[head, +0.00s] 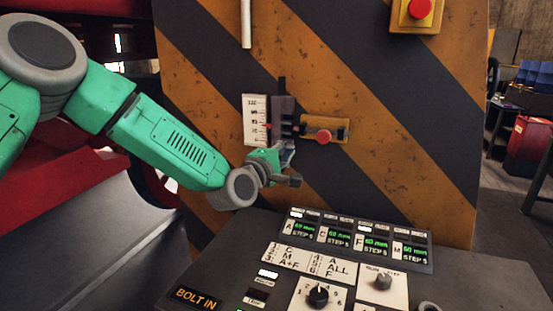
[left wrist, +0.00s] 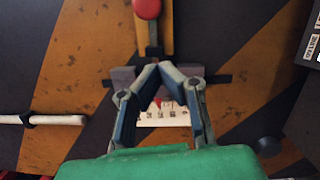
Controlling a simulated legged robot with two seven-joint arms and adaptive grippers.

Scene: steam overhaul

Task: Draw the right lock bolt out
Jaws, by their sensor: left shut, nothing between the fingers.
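A bolt with a red knob (head: 323,136) sits in a yellow bracket (head: 341,124) on the striped panel. The knob also shows at the top of the left wrist view (left wrist: 147,8), with its rod running down toward a grey block (left wrist: 125,75). My left gripper (head: 290,163) is below and left of the knob in the head view, near the grey block. In the left wrist view its fingers (left wrist: 156,68) converge to shut tips with nothing between them, apart from the knob. Whether the tips touch the block cannot be told. My right gripper is out of view.
A white scale (head: 256,120) with a red pointer stands left of the block. A console (head: 460,285) with green displays, knobs and a "BOLT IN" label lies below. A red button (head: 420,8) is at upper right, a white rod (head: 246,24) at upper left.

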